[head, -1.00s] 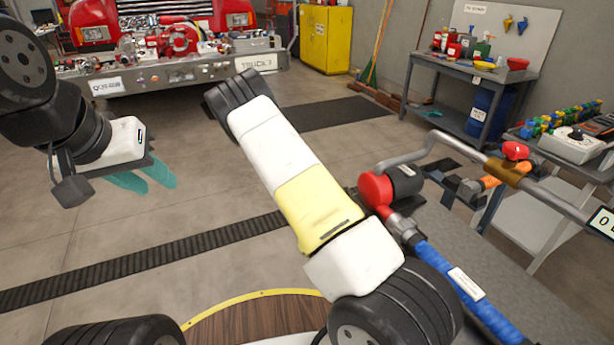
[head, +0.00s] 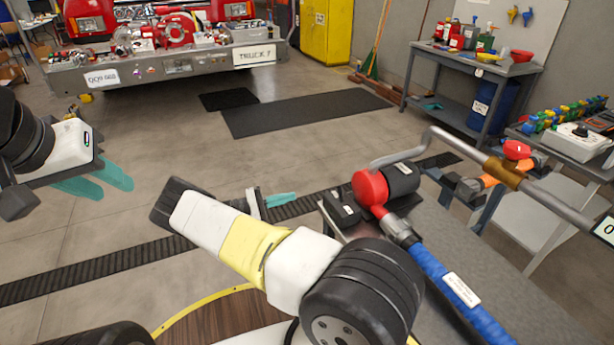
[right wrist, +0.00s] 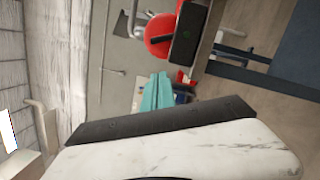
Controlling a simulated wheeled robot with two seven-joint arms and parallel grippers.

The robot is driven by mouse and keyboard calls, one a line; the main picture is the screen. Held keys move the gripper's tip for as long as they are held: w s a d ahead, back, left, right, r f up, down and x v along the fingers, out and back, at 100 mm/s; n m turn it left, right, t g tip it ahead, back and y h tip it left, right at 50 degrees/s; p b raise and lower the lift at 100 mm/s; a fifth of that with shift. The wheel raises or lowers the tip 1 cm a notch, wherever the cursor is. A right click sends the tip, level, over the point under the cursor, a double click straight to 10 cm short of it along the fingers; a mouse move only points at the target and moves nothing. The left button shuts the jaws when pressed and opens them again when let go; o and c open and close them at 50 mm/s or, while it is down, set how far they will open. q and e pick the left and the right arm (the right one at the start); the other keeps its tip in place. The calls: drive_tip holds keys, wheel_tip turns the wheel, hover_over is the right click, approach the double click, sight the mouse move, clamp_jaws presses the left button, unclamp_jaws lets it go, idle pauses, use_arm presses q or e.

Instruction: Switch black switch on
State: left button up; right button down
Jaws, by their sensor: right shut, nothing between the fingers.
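A black switch cannot be picked out for certain. A small dark box with a pale mark (head: 342,208) sits at the near table's left edge, beside the red round pump part (head: 369,189) and its black cylinder (head: 401,178). My right gripper (head: 281,200) is shut and empty, just left of that box and apart from it. In the right wrist view its teal fingers (right wrist: 156,92) lie together below the red part (right wrist: 160,35) and a black block (right wrist: 188,36). My left gripper (head: 98,182) is open and empty at the far left, away from the table.
A side table at right holds a grey box with a black dial (head: 580,130). Open floor lies left of the table.

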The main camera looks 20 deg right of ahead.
sight(326, 198)
drive_tip(key=s+d, duration=0.1)
drive_tip(key=d, duration=0.3)
drive_tip(key=s+d+r, duration=0.1)
drive_tip(key=d, duration=0.3)
drive_tip(key=s+d+r, duration=0.1)
drive_tip(key=d, duration=0.2)
drive_tip(key=shift+s+d, duration=0.1)
drive_tip(key=shift+d, duration=0.3)
drive_tip(key=shift+s+d+r, duration=0.15)
drive_tip(key=shift+s+d, duration=0.15)
drive_tip(key=shift+s+r+m, duration=0.2)
drive_tip(key=shift+s+m, duration=0.05)
drive_tip(key=shift+m, duration=0.4)
drive_tip(key=shift+s+r+m, duration=0.2)
drive_tip(key=shift+m, duration=0.45)
drive_tip(key=shift+s+r+m+y, duration=0.2)
drive_tip(key=shift+s+m+y, duration=0.05)
drive_tip(key=shift+m, duration=0.4)
drive_tip(key=shift+s+r+m+y, duration=0.15)
drive_tip(key=shift+s+m+y, duration=0.1)
drive_tip(key=shift+m, duration=0.4)
drive_tip(key=shift+s+d+r+m, duration=0.15)
drive_tip(key=shift+s+m, duration=0.25)
drive_tip(key=shift+m, duration=0.6)
drive_tip(key=shift+s+m+y, duration=0.3)
drive_tip(key=shift+s+m, duration=0.25)
drive_tip(key=shift+m, duration=0.55)
drive_tip(key=shift+s, duration=0.3)
idle(1.0)
